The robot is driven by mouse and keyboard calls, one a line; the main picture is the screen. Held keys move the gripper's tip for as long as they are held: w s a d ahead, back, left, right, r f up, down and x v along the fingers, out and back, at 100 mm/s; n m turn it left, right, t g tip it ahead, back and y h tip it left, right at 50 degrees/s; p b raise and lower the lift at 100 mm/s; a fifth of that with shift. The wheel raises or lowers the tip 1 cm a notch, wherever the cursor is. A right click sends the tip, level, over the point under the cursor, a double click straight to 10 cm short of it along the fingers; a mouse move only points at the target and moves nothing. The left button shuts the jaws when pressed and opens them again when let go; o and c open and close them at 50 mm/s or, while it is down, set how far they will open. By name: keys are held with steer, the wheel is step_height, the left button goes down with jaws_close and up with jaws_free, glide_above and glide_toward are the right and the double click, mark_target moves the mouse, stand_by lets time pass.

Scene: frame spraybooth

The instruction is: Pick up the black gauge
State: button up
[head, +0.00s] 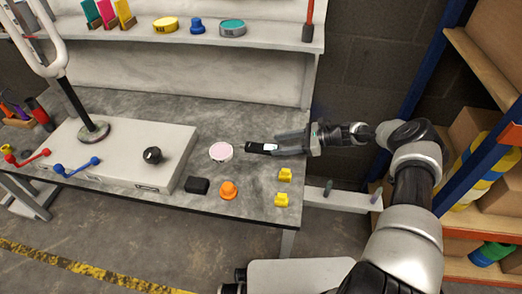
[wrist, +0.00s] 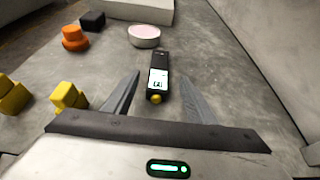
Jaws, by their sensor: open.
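The black gauge (head: 256,147) is a slim black bar with a white display and a small yellow knob at its near end. It lies on the grey worktable. In the wrist view the gauge (wrist: 160,61) sits upright in the picture, with its near end between the finger lines. My gripper (head: 277,145) is open at the gauge's right end in the head view. In the wrist view its two fingers (wrist: 160,76) stand apart, one on each side of the display end, with gaps showing. I cannot tell their height over the table.
A pink-topped round tin (head: 220,151) stands just beyond the gauge. A black block (head: 197,186), an orange knob (head: 229,190) and yellow pieces (head: 284,175) lie toward the front edge. A grey box (head: 118,150) is at left, and a shelf (head: 268,34) runs behind.

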mark_target(263, 146)
steer(key=shift+b+x, duration=0.6)
steer(key=shift+x, duration=2.5)
steer(key=shift+s+r, duration=0.1)
steer(key=shift+r, duration=0.05)
steer(key=shift+c, duration=0.6)
jaws_close()
step_height(263, 146, up, 10)
steer(key=p, duration=0.3)
